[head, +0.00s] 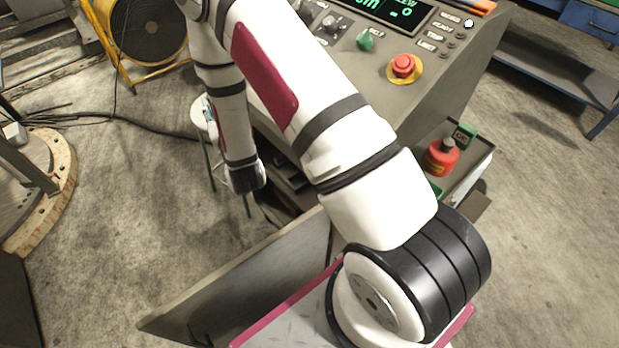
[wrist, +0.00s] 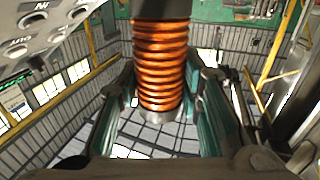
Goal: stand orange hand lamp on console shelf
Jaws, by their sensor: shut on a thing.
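An orange ribbed cylinder, the grip of the hand lamp (wrist: 160,62), stands between the teal finger pads of my gripper (wrist: 160,98) in the wrist view. My gripper is shut on it. The lamp has a dark band at the top of the picture and a grey end below; its remaining part is out of frame. In the head view my arm reaches down left of the console (head: 440,85), and the lamp and fingertips cannot be made out. A tray-like shelf (head: 481,166) juts from the console's right side; I cannot tell if it is the console shelf.
A red can (head: 441,157) and a green box (head: 464,134) stand on that side shelf. The console top has a red stop button (head: 403,66) and a green knob (head: 366,40). A small stool (head: 203,115) is beside my forearm. Cables cross the floor at left.

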